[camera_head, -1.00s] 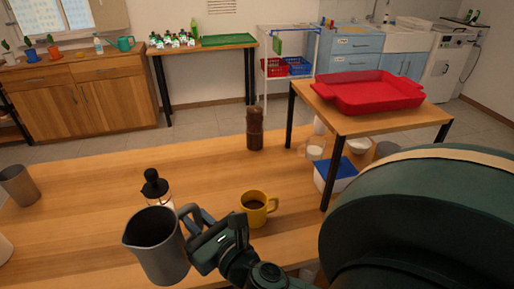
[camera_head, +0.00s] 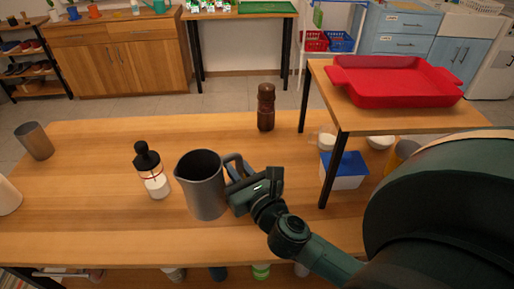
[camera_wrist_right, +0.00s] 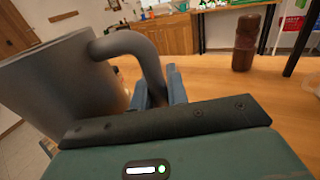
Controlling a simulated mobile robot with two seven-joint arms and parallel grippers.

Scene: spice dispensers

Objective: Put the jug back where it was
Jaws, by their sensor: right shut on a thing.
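The grey jug (camera_head: 205,192) stands upright over the wooden table (camera_head: 85,185), just right of a clear bottle with a black top (camera_head: 153,178). I cannot tell whether its base touches the table. My right gripper (camera_head: 238,183) is shut on the jug's handle from the right. In the right wrist view the jug (camera_wrist_right: 58,85) fills the left side, and its curved handle (camera_wrist_right: 140,45) runs down between the blue fingers of my gripper (camera_wrist_right: 158,92). My left gripper is not in view.
A brown pepper mill (camera_head: 266,108) stands at the table's back edge and a grey cup (camera_head: 35,141) at the far left. A small raised table with a red tray (camera_head: 395,82) stands at the right, with a blue-lidded box (camera_head: 345,170) beneath. The table's left-middle is clear.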

